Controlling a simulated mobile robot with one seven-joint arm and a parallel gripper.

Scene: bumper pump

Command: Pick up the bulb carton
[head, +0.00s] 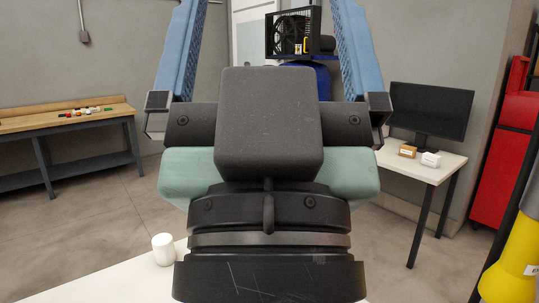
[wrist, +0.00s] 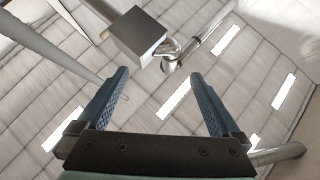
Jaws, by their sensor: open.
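My gripper (head: 267,8) fills the middle of the head view, its two blue fingers spread wide and pointing upward with nothing held between them. In the wrist view my gripper (wrist: 157,78) is also open and empty, facing the ceiling. No carton is clearly readable as the bulb carton. A small brown box (head: 407,151) and a small white box (head: 431,159) sit side by side on the white desk (head: 447,168) at right, far from my gripper. Either could be it; I cannot tell which. My gripper hides the centre of the room.
A white cylinder (head: 163,249) stands on a near white surface (head: 120,284). A monitor (head: 430,112) stands behind the boxes. A workbench (head: 70,118) with small coloured items is at left. Red cabinet (head: 500,150) and yellow object (head: 513,262) border the right. Floor at left is clear.

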